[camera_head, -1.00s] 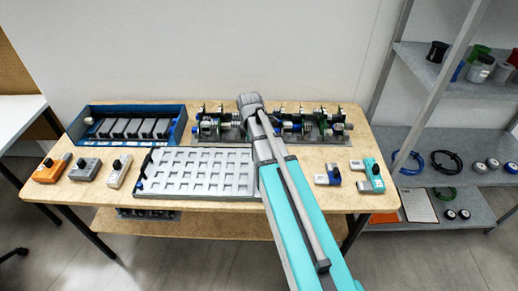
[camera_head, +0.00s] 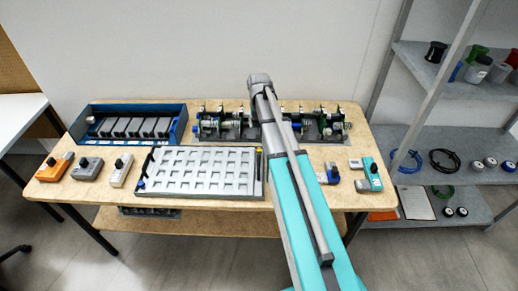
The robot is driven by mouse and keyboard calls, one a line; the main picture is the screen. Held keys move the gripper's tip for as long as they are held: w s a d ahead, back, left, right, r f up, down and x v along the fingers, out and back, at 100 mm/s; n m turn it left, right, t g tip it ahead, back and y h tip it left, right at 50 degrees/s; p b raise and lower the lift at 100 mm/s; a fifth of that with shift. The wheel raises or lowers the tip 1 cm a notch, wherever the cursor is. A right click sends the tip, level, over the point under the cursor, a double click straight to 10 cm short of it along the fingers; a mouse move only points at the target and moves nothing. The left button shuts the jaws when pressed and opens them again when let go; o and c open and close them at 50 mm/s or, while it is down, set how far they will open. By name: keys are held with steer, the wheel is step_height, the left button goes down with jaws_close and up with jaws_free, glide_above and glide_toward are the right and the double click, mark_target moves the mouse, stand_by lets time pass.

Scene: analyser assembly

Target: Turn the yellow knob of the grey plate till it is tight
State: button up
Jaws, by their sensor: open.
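The grey plate (camera_head: 203,192) lies at the front middle of the wooden table, with a grid of square recesses across its top. A small dark part with a yellow tip (camera_head: 259,151) shows at its far right corner; it may be the yellow knob, but it is too small to be sure. A blue knob (camera_head: 141,183) is at the plate's left edge. My arm rises from the bottom right, passing just right of the plate. My gripper is not visible; the arm's upper joint stands in front of the back of the table.
A blue box (camera_head: 127,138) with dark modules stands back left. Orange (camera_head: 52,168), grey (camera_head: 87,170) and white (camera_head: 121,172) blocks stand left of the plate. Small mechanisms (camera_head: 222,125) line the back. Blue-grey (camera_head: 331,174) and teal (camera_head: 371,174) parts lie right. A shelf (camera_head: 430,160) stands right.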

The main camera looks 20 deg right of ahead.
mark_target(259, 149)
steer(key=shift+f, duration=0.15)
step_height(259, 149, down, 14)
steer(key=b, duration=1.3)
steer(key=shift+r+b, duration=0.25)
steer(key=shift+b, duration=0.1)
stand_by(0.4)
jaws_close()
